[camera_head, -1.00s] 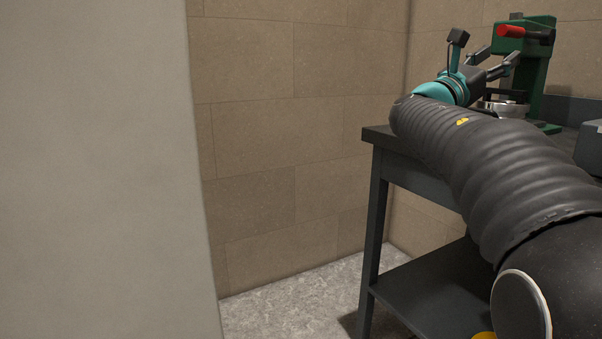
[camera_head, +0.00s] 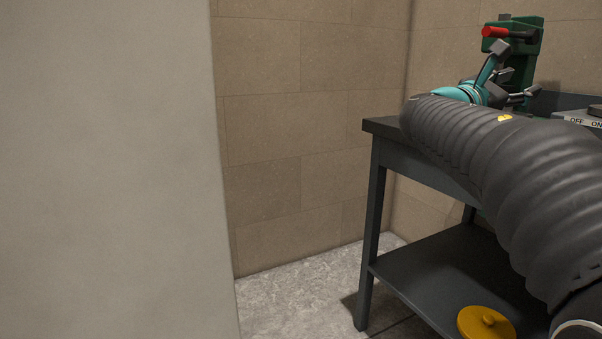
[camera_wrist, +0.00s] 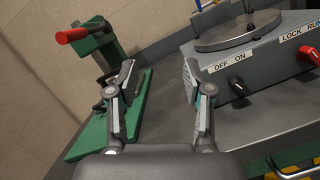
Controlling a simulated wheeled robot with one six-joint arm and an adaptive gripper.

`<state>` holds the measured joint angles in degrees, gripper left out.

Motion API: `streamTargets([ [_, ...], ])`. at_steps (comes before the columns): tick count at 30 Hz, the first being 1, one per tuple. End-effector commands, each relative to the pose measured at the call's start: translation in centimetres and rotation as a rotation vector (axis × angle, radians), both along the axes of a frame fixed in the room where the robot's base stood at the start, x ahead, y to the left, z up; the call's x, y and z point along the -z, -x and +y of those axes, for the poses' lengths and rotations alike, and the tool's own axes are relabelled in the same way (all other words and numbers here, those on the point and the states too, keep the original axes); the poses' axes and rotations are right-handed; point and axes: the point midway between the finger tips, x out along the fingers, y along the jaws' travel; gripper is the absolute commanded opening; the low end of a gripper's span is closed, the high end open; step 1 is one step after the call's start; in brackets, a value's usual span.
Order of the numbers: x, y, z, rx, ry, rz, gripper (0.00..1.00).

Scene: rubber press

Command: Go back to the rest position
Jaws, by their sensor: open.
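My gripper (camera_wrist: 159,90) is open and empty in the wrist view, its two fingers spread apart with bare grey table top between and beyond them. In the head view my gripper (camera_head: 517,84) is small and partly hidden behind my arm's wrist, above the dark table (camera_head: 385,128). The green press (camera_head: 525,55) with its red-ended lever stands behind it. In the wrist view the press (camera_wrist: 92,135) is at the left, its base partly covered by my left finger.
A grey control box (camera_wrist: 255,65) with OFF/ON and LOCK/RUN switches and a round metal plate (camera_wrist: 237,28) stands right of the fingers. A yellow round lid-like piece (camera_head: 486,322) is on the lower shelf (camera_head: 420,275). A pale wall or panel (camera_head: 110,170) fills the left.

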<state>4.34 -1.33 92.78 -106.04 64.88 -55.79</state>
Motion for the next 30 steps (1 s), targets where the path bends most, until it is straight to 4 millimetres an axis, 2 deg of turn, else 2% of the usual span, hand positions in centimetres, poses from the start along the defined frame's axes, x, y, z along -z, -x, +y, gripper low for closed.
streamTargets([
  [5,3.2,2.5,0.0,-0.037,-0.206,-0.077,0.51],
  [8,6.1,4.5,0.4,-0.054,-0.372,-0.142,0.51],
  [14,13.9,9.6,3.3,-0.051,-0.807,-0.325,0.51],
  [20,21.6,15.0,8.3,0.037,-1.241,-0.524,0.51],
  [24,26.3,18.7,12.7,0.154,-1.531,-0.669,0.51],
  [30,31.2,23.2,18.9,0.381,-1.88,-0.858,0.51],
])
